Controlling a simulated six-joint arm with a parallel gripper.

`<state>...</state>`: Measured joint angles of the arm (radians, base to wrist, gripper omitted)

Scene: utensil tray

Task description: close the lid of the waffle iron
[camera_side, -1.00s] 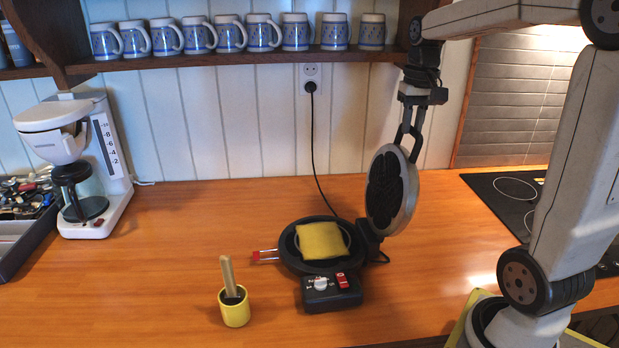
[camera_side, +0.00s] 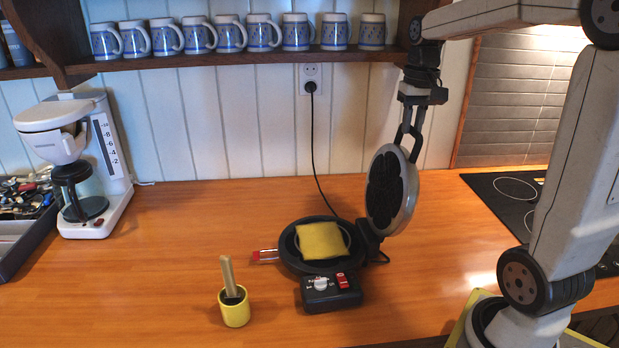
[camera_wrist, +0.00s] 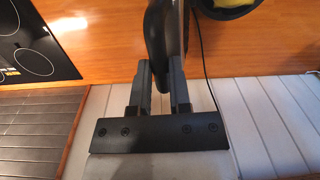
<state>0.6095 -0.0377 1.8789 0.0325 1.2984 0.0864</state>
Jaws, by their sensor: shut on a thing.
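The waffle iron stands on the wooden counter with its lid (camera_side: 392,189) raised nearly upright on the right side of the dark base (camera_side: 292,262). A yellow square piece (camera_side: 322,241) lies on the lower plate. A control box (camera_side: 331,292) with a knob and red switch is at the front. The exact contact is partly hidden there.
A yellow cup (camera_side: 235,309) with a wooden-handled tool stands front left. A coffee maker (camera_side: 75,160) and cutlery tray (camera_side: 14,248) are at the left. A shelf (camera_side: 240,58) with several mugs hangs above. A cooktop (camera_side: 508,196) is at the right. A cord runs to the wall socket (camera_side: 311,75).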

